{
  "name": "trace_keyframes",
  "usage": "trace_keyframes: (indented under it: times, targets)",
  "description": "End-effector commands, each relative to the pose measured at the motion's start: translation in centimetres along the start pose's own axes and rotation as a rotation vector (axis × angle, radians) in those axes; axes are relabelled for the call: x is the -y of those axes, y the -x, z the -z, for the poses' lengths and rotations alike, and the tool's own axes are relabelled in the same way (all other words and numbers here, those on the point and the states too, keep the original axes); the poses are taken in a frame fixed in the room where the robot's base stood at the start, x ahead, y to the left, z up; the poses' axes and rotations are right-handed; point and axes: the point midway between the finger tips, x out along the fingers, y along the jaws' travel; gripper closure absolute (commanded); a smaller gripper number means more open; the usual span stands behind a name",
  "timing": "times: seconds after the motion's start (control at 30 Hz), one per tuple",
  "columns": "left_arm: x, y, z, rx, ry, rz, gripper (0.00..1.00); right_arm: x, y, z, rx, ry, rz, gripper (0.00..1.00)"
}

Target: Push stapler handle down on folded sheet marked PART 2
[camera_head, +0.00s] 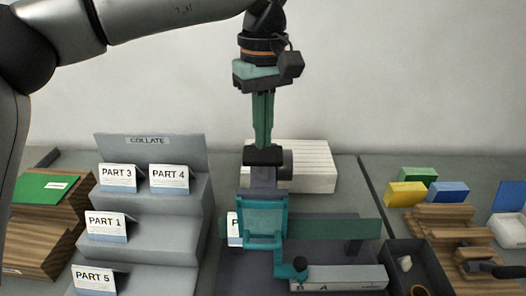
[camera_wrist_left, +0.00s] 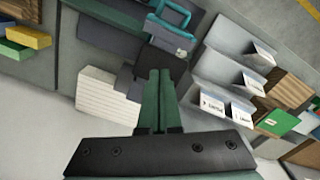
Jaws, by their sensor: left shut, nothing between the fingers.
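A stapler stands at the centre, with a black block (camera_head: 263,155) on top of a grey body and a teal frame (camera_head: 263,219) at its front. The black block (camera_wrist_left: 165,62) and teal frame also show in the left wrist view. My left gripper (camera_head: 263,144) points straight down, shut and empty, with its green fingertips at the black block; I cannot tell whether they press on it. A white folded sheet (camera_head: 233,229) shows left of the teal frame, mostly hidden by it, its label covered. My right gripper is not in view.
A grey stepped COLLATE rack (camera_head: 150,215) holds folded sheets marked PART 1, 3, 4 and 5 at the left. A white ribbed block (camera_head: 310,166) stands behind the stapler. A long green bar (camera_head: 335,228) and dark bin (camera_head: 415,265) lie right. Wooden stacks stand at both sides.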

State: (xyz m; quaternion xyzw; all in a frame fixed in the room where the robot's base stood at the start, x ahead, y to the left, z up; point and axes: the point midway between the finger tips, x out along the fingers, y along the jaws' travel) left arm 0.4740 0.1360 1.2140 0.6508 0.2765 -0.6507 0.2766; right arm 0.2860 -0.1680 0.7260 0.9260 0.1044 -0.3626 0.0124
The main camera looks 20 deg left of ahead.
Motion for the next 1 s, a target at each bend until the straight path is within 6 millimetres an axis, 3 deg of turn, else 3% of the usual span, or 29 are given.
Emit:
trace_keyframes:
  times: [0.27, 0.7, 1.0]
  targets:
    - [0.0, -0.4, 0.0, 0.001, 0.0, 0.001, 1.0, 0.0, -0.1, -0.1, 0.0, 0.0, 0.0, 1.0]
    - [0.0, -2.9, 0.0, 0.001, 0.0, 0.001, 1.0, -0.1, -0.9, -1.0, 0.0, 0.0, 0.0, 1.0]
    - [0.0, -3.1, 0.0, 0.001, 0.0, 0.002, 1.0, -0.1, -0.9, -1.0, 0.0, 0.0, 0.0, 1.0]
